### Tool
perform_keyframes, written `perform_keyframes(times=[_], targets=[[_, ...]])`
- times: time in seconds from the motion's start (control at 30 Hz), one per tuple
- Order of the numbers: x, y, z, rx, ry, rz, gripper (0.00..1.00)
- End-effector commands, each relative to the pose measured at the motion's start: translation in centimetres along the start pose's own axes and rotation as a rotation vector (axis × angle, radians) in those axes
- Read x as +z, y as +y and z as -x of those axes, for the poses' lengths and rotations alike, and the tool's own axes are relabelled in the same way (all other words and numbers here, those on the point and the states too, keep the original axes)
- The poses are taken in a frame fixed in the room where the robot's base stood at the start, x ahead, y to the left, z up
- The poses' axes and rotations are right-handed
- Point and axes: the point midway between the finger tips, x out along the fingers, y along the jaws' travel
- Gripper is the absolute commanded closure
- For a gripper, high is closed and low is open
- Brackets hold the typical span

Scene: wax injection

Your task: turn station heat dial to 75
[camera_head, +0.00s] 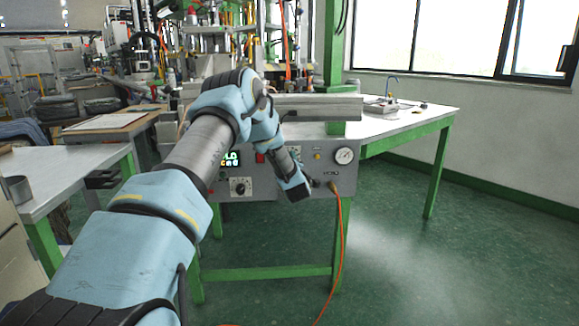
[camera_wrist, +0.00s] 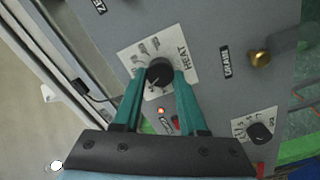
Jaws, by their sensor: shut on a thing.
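The heat dial (camera_wrist: 159,72) is a round black knob on a white scale plate marked HEAT (camera_wrist: 184,57), on the grey station panel (camera_wrist: 215,90). In the wrist view my gripper (camera_wrist: 161,78) has its two teal fingers on opposite sides of the knob, shut on it. The scale figures are too small and blurred for me to read the setting. In the head view my arm's end reaches down to the station front (camera_head: 262,186) and hides the heat dial and the fingers.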

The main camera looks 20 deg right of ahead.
Motion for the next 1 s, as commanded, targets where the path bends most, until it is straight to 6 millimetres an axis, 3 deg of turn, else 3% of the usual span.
perform_keyframes(times=[1.0], targets=[[0.38,0.14,0.07,0.002,-0.003,-0.953,1.0]])
